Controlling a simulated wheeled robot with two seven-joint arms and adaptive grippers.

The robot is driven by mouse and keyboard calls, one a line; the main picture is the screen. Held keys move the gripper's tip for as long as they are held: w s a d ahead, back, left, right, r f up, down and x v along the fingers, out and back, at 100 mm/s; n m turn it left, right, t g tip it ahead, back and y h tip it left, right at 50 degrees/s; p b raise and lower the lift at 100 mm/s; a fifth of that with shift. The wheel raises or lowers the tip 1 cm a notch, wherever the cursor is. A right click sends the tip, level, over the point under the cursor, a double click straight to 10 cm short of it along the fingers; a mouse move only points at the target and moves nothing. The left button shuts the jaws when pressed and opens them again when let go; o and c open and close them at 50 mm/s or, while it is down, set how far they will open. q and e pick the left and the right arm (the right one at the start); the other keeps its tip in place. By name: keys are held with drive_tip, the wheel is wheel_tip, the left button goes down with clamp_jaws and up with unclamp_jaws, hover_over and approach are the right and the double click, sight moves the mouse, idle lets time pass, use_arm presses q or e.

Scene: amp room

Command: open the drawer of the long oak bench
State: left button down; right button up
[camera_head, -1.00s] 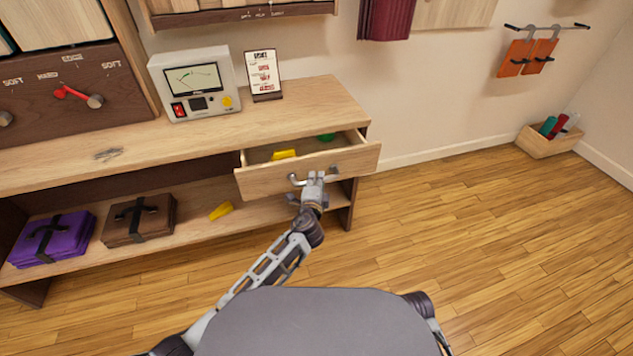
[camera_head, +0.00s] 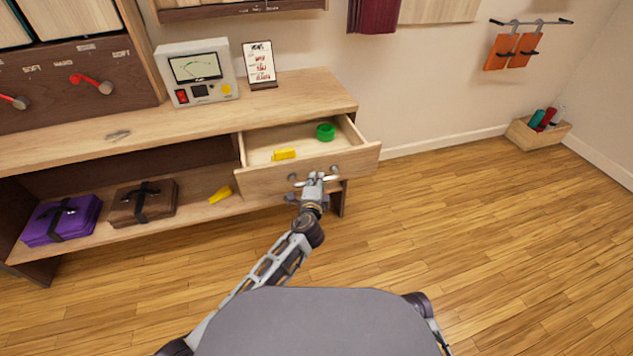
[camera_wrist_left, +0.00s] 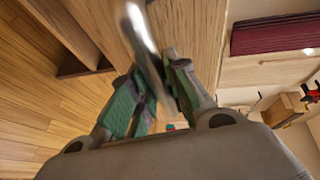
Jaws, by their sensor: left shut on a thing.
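The long oak bench (camera_head: 90,145) runs along the wall on the left. Its drawer (camera_head: 345,162) at the right end stands well open, and its inside shows. In it lie a yellow block (camera_head: 284,154) and a green round thing (camera_head: 326,132). My left gripper (camera_head: 314,180) is shut on the metal drawer handle at the drawer's front. In the left wrist view the bar of the handle (camera_wrist_left: 143,38) passes between the green-padded fingers of the gripper (camera_wrist_left: 160,95). My right gripper does not show.
A meter box (camera_head: 197,72) and a small sign (camera_head: 259,64) stand on the bench top. Purple (camera_head: 62,221) and brown (camera_head: 145,202) bundles and a yellow thing (camera_head: 220,194) lie on the lower shelf. The floor to the right is clear up to a wooden box (camera_head: 538,133).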

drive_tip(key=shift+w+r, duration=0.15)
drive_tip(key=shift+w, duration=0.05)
